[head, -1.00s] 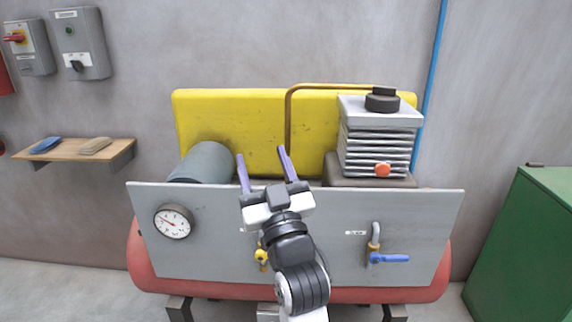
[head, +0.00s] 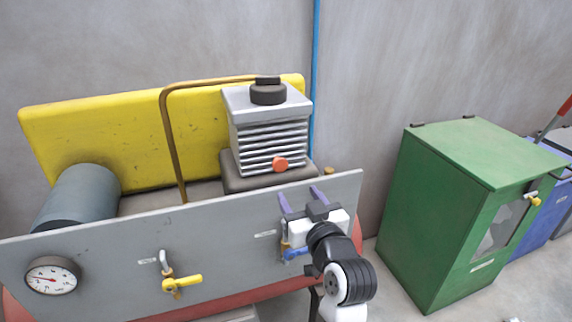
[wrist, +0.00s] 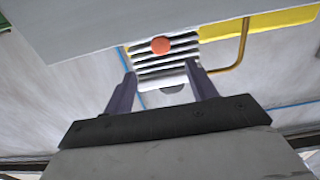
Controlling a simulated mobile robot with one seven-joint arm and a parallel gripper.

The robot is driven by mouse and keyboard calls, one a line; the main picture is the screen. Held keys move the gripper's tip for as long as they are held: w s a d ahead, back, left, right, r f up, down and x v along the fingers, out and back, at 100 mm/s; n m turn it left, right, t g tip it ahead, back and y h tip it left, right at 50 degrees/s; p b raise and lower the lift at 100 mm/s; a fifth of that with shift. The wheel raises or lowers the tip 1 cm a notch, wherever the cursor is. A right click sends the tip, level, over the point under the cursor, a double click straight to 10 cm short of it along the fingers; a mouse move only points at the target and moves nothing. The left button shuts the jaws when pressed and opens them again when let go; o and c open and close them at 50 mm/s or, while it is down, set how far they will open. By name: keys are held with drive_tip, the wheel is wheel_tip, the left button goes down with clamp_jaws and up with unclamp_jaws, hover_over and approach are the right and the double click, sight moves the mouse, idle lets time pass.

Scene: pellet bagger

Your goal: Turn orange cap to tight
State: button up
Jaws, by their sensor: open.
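The orange cap (head: 280,164) sits low on the front of the finned grey compressor block (head: 268,130). It also shows in the wrist view (wrist: 160,45), on the fins beyond my fingertips. My gripper (head: 300,200) is open and empty, in front of the grey panel's right part, below and a little right of the cap. Its two purple fingers point up and stay apart from the cap. In the wrist view the fingers (wrist: 160,80) stand either side of the block's image. Whether the cap is tight cannot be told.
The grey panel (head: 110,255) carries a gauge (head: 52,275), a yellow-handled valve (head: 180,283) and a blue-handled valve (head: 297,254) close by my gripper. A copper pipe (head: 171,140) rises left of the block. A green cabinet (head: 440,230) stands at right, with floor between.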

sight(281, 167)
drive_tip(key=p+x, duration=0.2)
drive_tip(key=x, duration=1)
drive_tip(key=shift+p, duration=0.4)
